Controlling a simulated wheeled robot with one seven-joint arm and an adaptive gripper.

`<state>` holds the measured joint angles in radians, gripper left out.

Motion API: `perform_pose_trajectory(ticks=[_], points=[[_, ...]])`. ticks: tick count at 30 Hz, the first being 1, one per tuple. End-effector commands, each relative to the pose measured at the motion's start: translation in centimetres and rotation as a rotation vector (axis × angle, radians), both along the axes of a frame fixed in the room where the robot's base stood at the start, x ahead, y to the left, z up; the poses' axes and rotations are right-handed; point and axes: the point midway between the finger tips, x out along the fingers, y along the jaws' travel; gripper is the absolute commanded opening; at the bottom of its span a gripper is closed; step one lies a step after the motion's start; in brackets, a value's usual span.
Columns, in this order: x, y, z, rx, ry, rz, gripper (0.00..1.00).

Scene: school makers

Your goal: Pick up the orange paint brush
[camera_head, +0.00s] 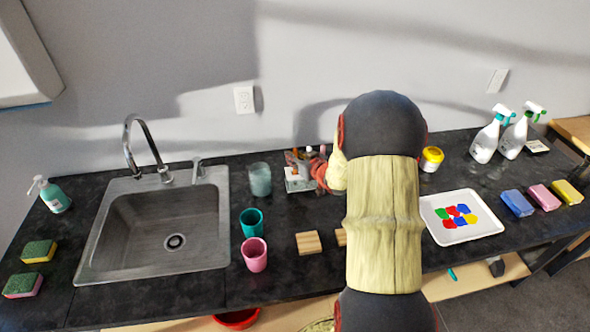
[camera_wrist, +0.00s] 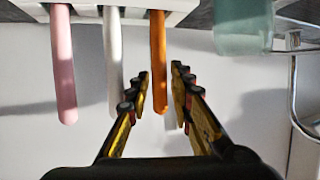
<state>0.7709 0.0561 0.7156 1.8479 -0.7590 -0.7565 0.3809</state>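The orange paint brush (camera_wrist: 158,50) stands in a white holder (camera_wrist: 185,4) with its handle end sticking out, seen inverted in the wrist view. My gripper (camera_wrist: 162,69) is open, its two fingertips on either side of the orange handle in the picture. A gap shows beside the handle, and I cannot tell the depth between them. A white brush (camera_wrist: 113,50) and a pink brush (camera_wrist: 63,65) stand in the same holder. In the head view the holder (camera_head: 298,185) is at the back of the counter, and my arm hides the gripper.
A glass jar (camera_wrist: 243,25) stands close beside the holder. The sink (camera_head: 150,215), teal cup (camera_head: 251,223) and pink cup (camera_head: 255,255) are left of my arm. A paint palette (camera_head: 440,226), yellow-lidded jar (camera_head: 431,160) and spray bottles (camera_head: 486,140) are to the right.

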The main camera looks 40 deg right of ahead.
Motion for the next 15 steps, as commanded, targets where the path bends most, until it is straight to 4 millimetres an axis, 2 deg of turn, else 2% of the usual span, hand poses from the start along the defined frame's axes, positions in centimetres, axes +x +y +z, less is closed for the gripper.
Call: perform_pose_trajectory(ticks=[7,15], points=[[0.1,-0.05,0.0,0.0,0.001,-0.001,0.22],[0.08,-0.05,0.0,0.0,0.001,-0.001,0.06]])
